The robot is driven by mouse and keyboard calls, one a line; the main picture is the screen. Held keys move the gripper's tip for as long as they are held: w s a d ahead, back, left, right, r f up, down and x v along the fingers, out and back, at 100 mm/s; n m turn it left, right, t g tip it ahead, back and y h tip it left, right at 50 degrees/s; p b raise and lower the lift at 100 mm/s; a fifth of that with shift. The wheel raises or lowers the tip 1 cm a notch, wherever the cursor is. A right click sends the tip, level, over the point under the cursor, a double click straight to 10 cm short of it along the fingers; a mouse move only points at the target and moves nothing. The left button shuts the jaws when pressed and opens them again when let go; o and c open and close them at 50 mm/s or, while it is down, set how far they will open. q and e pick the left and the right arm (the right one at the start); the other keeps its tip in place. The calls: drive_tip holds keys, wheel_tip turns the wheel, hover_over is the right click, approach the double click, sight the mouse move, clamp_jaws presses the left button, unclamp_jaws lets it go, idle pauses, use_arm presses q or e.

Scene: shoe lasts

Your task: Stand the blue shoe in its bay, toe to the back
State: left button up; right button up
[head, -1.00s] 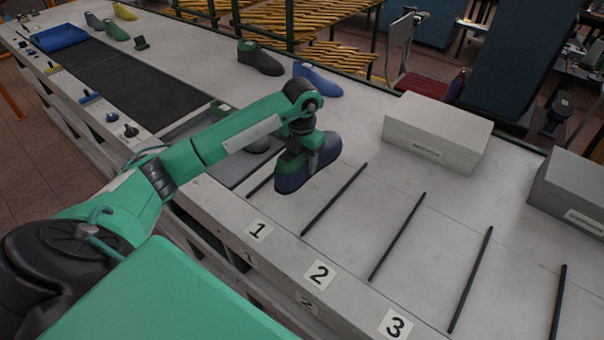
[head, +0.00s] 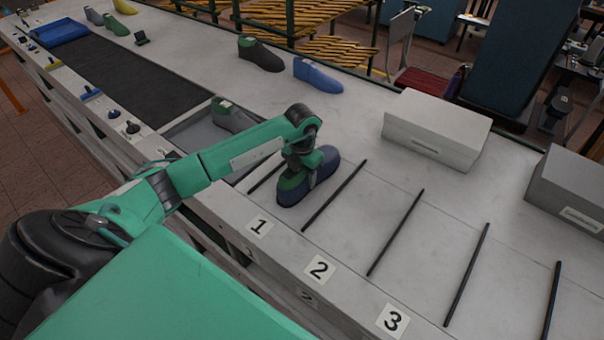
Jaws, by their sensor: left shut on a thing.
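A dark blue shoe (head: 324,166) with a green patch near its heel is in bay 1, behind the "1" label (head: 258,227). It is upright, its rounded toe towards the back and its heel towards the front edge. It lies between a short black divider (head: 266,172) on its left and a longer one (head: 335,195) on its right. My left gripper (head: 308,178) is shut on the shoe from above and hides its middle. I cannot tell whether the sole touches the bench. My right gripper is not in view.
A grey-green shoe (head: 232,118) lies in a recessed tray left of the bay, partly behind my arm. A black shoe (head: 260,56) and a bright blue shoe (head: 318,76) stand at the back. A white box (head: 436,130) stands back right. Bays 2 and 3 are clear.

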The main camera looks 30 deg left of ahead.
use_arm(q)
drive_tip(key=o, duration=1.6)
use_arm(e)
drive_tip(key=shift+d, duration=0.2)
use_arm(q)
drive_tip(key=shift+r, duration=0.15)
drive_tip(key=shift+w+r, duration=0.1)
drive_tip(key=shift+r, duration=0.25)
wheel_tip(320, 180, up, 10)
drive_tip(key=b, duration=0.3)
drive_tip(key=shift+f+b, duration=0.2)
drive_tip(key=shift+b, duration=0.1)
drive_tip(key=shift+r, duration=0.8)
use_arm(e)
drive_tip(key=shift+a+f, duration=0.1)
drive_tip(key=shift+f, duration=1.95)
use_arm(q)
drive_tip(key=shift+f, duration=0.1)
